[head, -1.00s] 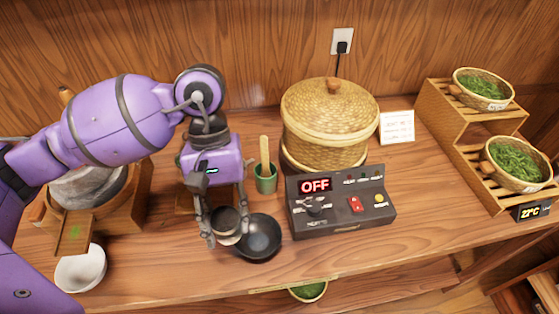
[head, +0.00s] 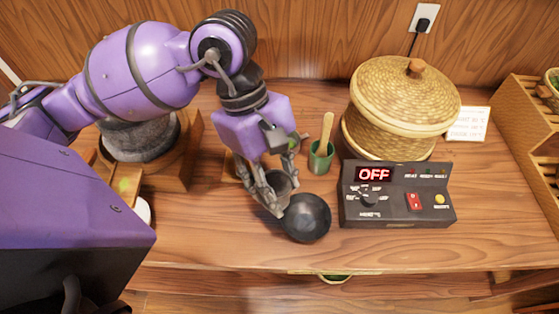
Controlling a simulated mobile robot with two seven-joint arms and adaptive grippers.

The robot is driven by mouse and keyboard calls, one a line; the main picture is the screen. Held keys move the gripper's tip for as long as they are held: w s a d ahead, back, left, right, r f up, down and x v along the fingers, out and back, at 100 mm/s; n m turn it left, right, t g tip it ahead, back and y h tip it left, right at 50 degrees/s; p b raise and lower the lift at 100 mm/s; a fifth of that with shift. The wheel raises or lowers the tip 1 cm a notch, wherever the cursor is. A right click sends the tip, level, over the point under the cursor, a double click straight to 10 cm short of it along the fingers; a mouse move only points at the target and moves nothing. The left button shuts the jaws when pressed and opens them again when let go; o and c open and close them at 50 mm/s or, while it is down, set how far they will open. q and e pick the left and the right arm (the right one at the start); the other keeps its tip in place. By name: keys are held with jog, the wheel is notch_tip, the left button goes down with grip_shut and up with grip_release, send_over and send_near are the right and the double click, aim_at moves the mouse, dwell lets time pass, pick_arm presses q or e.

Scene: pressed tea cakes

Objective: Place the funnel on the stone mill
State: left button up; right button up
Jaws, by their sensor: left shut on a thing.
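The stone mill (head: 140,140) is a grey round stone in a wooden frame at the left, partly hidden behind my left arm. My left gripper (head: 281,190) points down over the table, right of the mill, its fingers shut on a small dark cup-shaped thing that I take for the funnel (head: 283,181). The fingers hide part of it. A dark round bowl (head: 307,218) is just in front and to the right of it; I cannot tell whether they touch. My right gripper is not in view.
A green cup (head: 321,158) with a wooden stick stands right of the gripper. Behind it is a lidded woven basket (head: 402,105). A control box (head: 395,195) reading OFF sits at the right. A white bowl (head: 143,210) is mostly hidden at the left. The front table strip is clear.

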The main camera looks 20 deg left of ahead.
pick_arm(q)
jog(key=w+a+f, duration=0.2)
jog(key=w, duration=0.1)
jog(key=w+a+f, duration=0.2)
jog(key=f, duration=0.1)
jog(key=w+a+f, duration=0.2)
jog(key=w, duration=0.1)
jog(key=shift+w+f+p, duration=0.3)
jog(key=shift+f+p, duration=0.1)
jog(key=shift+w+a+f, duration=0.15)
jog(key=shift+w+f, duration=0.15)
jog(key=shift+f, duration=1.65)
jog(key=shift+f, duration=0.35)
jog(key=o, duration=0.9)
jog(key=shift+s, duration=0.1)
